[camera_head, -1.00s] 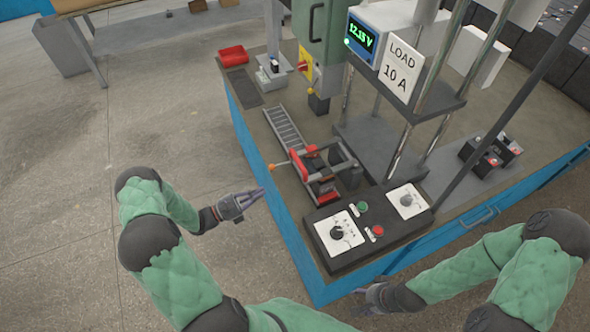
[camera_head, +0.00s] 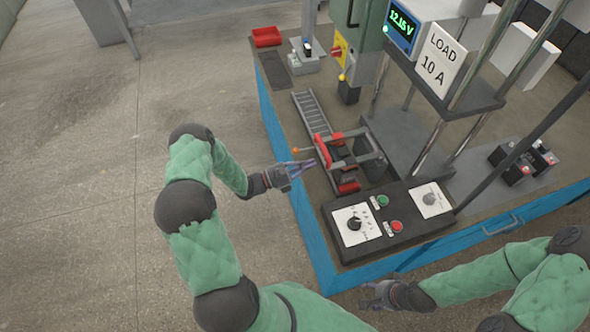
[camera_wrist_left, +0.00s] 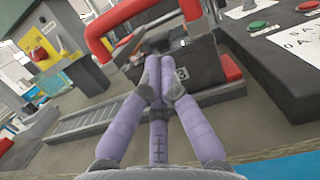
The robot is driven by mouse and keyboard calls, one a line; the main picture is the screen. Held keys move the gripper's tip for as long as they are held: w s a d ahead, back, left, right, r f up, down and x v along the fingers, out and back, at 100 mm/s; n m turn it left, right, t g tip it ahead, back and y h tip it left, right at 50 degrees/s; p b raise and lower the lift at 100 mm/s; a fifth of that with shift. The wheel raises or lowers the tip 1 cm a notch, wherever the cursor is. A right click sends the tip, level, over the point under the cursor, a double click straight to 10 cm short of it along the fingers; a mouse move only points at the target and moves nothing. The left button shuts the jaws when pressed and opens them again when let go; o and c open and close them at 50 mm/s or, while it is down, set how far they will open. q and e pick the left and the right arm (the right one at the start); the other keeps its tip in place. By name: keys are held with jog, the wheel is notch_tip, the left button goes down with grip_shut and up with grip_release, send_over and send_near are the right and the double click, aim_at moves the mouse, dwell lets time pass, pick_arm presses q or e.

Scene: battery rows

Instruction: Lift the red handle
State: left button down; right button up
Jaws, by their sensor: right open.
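The red handle (camera_head: 322,151) is a red bar on the dark frame of a small mechanism on the bench, at the near end of a ladder-like track. In the left wrist view the handle (camera_wrist_left: 97,37) is a bent red bar at upper left. My left gripper (camera_head: 312,167) is just left of the mechanism, apart from the handle. Its purple fingertips (camera_wrist_left: 161,80) converge with little gap; I cannot tell whether they are fully shut. They hold nothing visible. My right gripper (camera_head: 368,296) is open and empty in front of the bench.
A control box (camera_head: 390,218) with knobs and buttons stands right of the mechanism. The ladder-like track (camera_head: 312,111) runs back from it. A load stand with a sign (camera_head: 438,61) rises behind. Batteries (camera_head: 519,166) sit far right. Floor left of the bench is clear.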

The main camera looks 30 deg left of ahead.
pick_arm(q)
jog(key=shift+w+d+r, duration=0.2)
jog(key=shift+w+r, duration=0.05)
jog(key=shift+r, duration=0.3)
jog(key=shift+w+d+r, duration=0.15)
jog(key=shift+w+r, duration=0.05)
jog(key=shift+r, duration=0.3)
jog(key=shift+w+d+r, duration=0.2)
jog(key=shift+w+r, duration=0.05)
jog(key=shift+r, duration=0.3)
jog(key=shift+r, duration=0.1)
jog(key=w+d+r+g+y+p, duration=0.1)
jog(key=r+p, duration=0.2)
jog(key=p, duration=0.2)
jog(key=w+r+g+y+p, duration=0.1)
jog(key=r+g+p, duration=0.1)
jog(key=r+p, duration=0.2)
jog(key=d+r+g+y+p, duration=0.1)
jog(key=r+p, duration=0.3)
jog(key=p, duration=0.2)
jog(key=shift+w+d+r+y, duration=0.25)
jog(key=shift+w+d+y, duration=0.1)
jog(key=shift+w+y, duration=0.05)
jog(key=w+d+r+g+y+p, duration=0.4)
jog(key=w+d+r+p, duration=0.4)
jog(key=p, duration=0.8)
jog(key=shift+w+d+r+g, duration=0.45)
jog(key=shift+w+d, duration=1.15)
jog(key=shift+w, duration=0.8)
jog(key=shift+f, duration=0.1)
